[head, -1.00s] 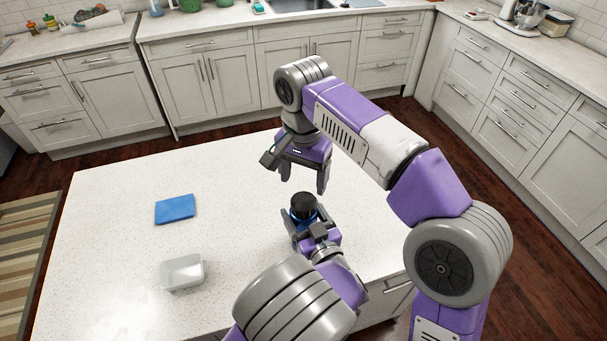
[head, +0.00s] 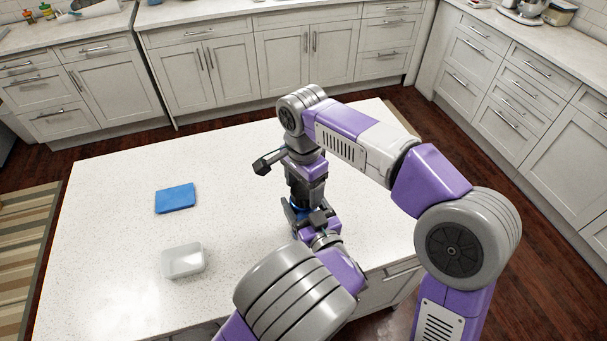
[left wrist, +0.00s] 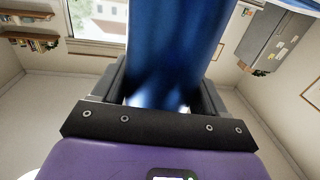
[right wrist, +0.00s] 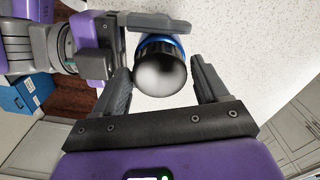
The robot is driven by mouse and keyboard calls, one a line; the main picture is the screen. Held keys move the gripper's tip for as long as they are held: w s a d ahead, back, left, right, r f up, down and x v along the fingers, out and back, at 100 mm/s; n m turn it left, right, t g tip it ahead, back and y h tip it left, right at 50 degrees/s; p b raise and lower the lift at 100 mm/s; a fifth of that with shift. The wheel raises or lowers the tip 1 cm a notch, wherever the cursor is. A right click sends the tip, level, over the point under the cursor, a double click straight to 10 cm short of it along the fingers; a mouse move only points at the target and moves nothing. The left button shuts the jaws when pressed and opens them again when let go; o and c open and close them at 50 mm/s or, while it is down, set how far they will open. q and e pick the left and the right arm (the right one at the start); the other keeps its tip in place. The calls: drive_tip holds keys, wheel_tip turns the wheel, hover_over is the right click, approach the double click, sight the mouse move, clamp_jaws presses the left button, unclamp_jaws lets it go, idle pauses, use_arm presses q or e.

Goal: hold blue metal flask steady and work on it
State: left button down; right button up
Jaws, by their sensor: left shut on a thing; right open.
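The blue metal flask (left wrist: 172,50) fills the middle of the left wrist view, between the fingers of my left gripper (left wrist: 165,100), which is shut on it. In the head view my left gripper (head: 307,215) holds the flask upright by the island, and the flask is mostly hidden by my arms. The flask's black cap (right wrist: 160,68) shows from above in the right wrist view, with a blue rim around it. My right gripper (right wrist: 163,88) is open above the flask, with a finger on each side of the cap. I cannot tell whether the fingers touch it.
A blue cloth or pad (head: 175,198) and an empty whitish container (head: 183,261) lie on the left part of the white island top (head: 120,220). The rest of the top's left side is clear. Counters with cabinets (head: 230,75) stand behind.

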drive_tip(key=shift+f, duration=0.4)
drive_tip(key=shift+c, duration=0.4)
